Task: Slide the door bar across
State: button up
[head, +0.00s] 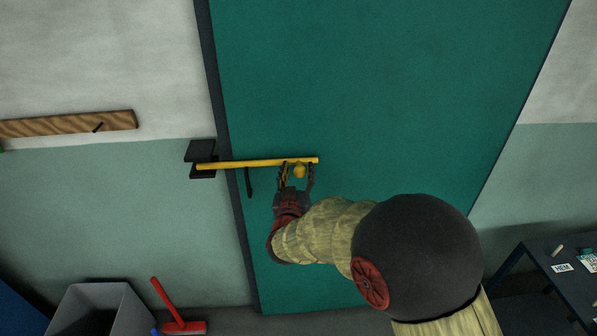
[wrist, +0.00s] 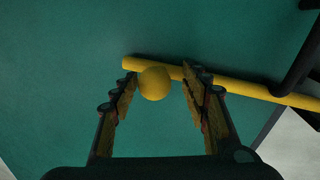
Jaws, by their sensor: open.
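The yellow door bar (head: 255,163) lies across the left part of the green door (head: 400,90). In the head view its left end is in the dark bracket (head: 202,146) on the wall beside the frame. A round yellow knob (head: 299,171) sits near the bar's right end. My gripper (head: 297,167) is open, with one finger on each side of the knob. In the wrist view the knob (wrist: 154,84) is between the fingertips (wrist: 160,80), nearer the left one, with a gap to the right one. The bar (wrist: 240,87) runs behind the fingertips. I cannot tell whether either finger touches the knob.
A black door handle (head: 249,182) is just below the bar. A wooden rail (head: 70,124) with a peg is on the left wall. A grey bin (head: 105,310) and a red brush (head: 180,318) stand at lower left. A dark table (head: 560,275) is at lower right.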

jog(key=s+a, duration=0.2)
jog(key=s, duration=0.9)
jog(key=shift+s, duration=0.4)
jog(key=shift+a, duration=0.15)
jog(key=a+f+g+y, duration=0.3)
jog(key=a+f, duration=0.1)
jog(key=f, duration=0.4)
jog(key=s+a+f+n+g+y, duration=0.2)
jog(key=s+a+f+g, duration=0.15)
jog(key=s, duration=0.25)
jog(key=s+a+f+n+g+y, duration=0.1)
jog(key=s+a+f+g+y, duration=0.1)
jog(key=s+g, duration=0.35)
jog(key=s+d+r+m+h, duration=0.1)
jog(key=s+d+r, duration=0.7)
jog(key=d, duration=0.4)
jog(key=s+d+r+m+h, duration=0.2)
jog(key=s+d+r, duration=0.7)
jog(key=d, duration=0.3)
jog(key=shift+s+d+h, duration=0.2)
jog(key=shift+h, duration=0.1)
